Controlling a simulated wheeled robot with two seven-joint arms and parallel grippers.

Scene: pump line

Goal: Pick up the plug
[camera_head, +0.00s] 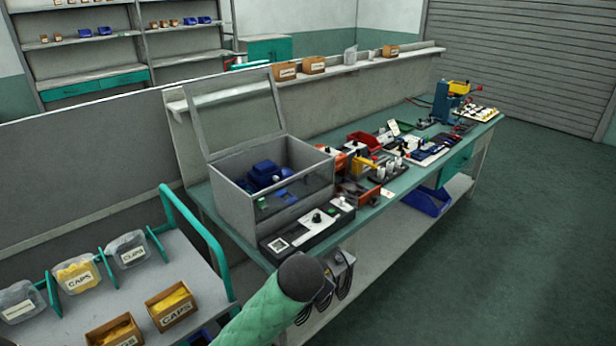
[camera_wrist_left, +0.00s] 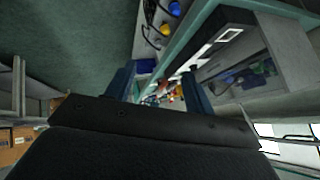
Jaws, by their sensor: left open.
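I cannot single out a plug in either view; small parts on the bench are too small to tell apart. The workbench (camera_head: 400,185) lies beyond the gripper. My right gripper is in neither view.
A grey box (camera_head: 232,183) with a raised clear lid holds blue parts (camera_head: 266,173). Red trays (camera_head: 364,141) and small tools crowd the bench. A cart (camera_head: 185,265) with labelled bins stands at left. A blue bin (camera_head: 428,201) sits below. The floor (camera_head: 500,260) at right is clear.

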